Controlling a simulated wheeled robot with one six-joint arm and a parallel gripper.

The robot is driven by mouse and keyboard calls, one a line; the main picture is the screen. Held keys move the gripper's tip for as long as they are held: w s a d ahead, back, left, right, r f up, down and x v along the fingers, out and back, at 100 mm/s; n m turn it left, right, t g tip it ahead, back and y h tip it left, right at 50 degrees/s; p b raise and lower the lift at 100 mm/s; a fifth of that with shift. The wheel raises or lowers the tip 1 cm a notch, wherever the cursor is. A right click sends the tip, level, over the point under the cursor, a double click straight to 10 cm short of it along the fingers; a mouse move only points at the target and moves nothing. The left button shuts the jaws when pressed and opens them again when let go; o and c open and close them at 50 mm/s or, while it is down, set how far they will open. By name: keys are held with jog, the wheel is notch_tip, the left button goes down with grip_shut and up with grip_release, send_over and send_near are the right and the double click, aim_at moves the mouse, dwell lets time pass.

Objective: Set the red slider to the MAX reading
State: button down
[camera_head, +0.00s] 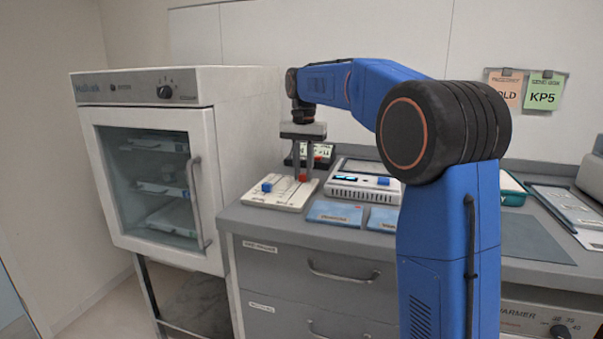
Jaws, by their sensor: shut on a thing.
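A light slider panel (259,200) lies on the grey counter at its left end. It carries a blue slider (267,187) on the left and the red slider (302,178) on the right. My gripper (302,176) points straight down over the panel's right part, its fingers shut on the red slider. The fingers partly cover the red slider. The scale markings, including MAX, are too small to read here.
A white cabinet with a glass door (150,180) stands close on the left. A white device with a display (362,188) and blue booklets (335,213) lie to the right of the panel. A dark box (323,156) stands behind it. My blue arm hides part of the counter.

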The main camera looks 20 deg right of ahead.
aim_at(303, 174)
jog(key=shift+w+d, duration=0.1)
jog(key=shift+w, duration=0.05)
jog(key=c, duration=1.6)
grip_release()
jog(key=shift+o, duration=0.2)
jog(key=shift+r, duration=0.1)
notch_tip(303, 174, up, 17)
jog(key=shift+r, duration=0.1)
